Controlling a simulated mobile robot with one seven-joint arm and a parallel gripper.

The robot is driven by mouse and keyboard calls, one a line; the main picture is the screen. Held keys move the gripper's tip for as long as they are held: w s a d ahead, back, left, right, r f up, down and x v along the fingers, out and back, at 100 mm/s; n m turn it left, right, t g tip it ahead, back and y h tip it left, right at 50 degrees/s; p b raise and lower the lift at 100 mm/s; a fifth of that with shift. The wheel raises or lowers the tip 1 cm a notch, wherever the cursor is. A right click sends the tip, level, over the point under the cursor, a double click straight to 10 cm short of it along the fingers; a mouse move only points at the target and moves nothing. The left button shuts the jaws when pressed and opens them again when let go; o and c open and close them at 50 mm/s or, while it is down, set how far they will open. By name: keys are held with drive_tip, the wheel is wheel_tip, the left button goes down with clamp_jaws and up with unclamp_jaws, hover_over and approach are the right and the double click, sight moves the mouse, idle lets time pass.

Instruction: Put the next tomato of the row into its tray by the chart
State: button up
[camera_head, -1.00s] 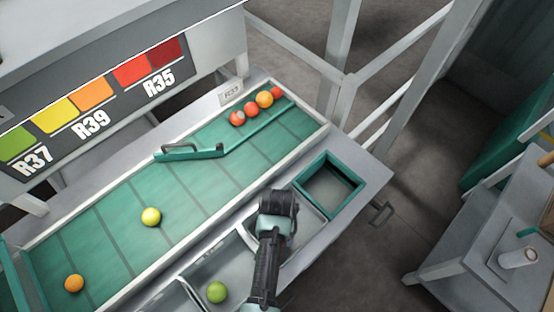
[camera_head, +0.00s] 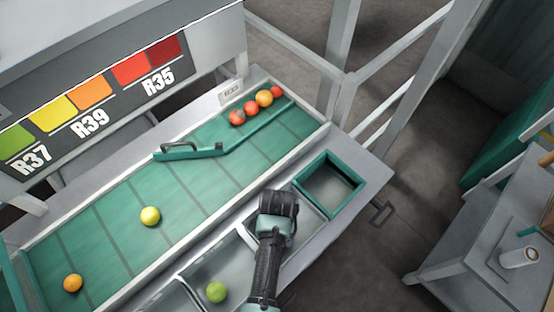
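A yellow tomato (camera_head: 150,216) and an orange tomato (camera_head: 73,283) lie apart on the green belt (camera_head: 110,235). Several red and orange tomatoes (camera_head: 251,107) sit together behind the green gate bar at the far end. A green tomato (camera_head: 216,292) lies in a grey tray (camera_head: 232,262) at the front. The chart (camera_head: 95,95) shows green and R37, yellow and orange with R39, reds with R35. My gripper (camera_head: 278,203) is over the trays beside the belt; its fingertips are not clear, and I see nothing held.
A green-rimmed box (camera_head: 330,184), which looks empty, stands right of my gripper. The green gate bar (camera_head: 190,151) with a handle lies across the belt. A small label (camera_head: 231,93) is on the back edge. A side table (camera_head: 500,235) stands at right, with floor between.

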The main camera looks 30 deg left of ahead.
drive_tip(key=shift+f, duration=0.15)
drive_tip(key=o, duration=0.9)
drive_tip(key=shift+c, duration=1.2)
wheel_tip(320, 180, up, 7)
drive_tip(key=p, duration=0.7)
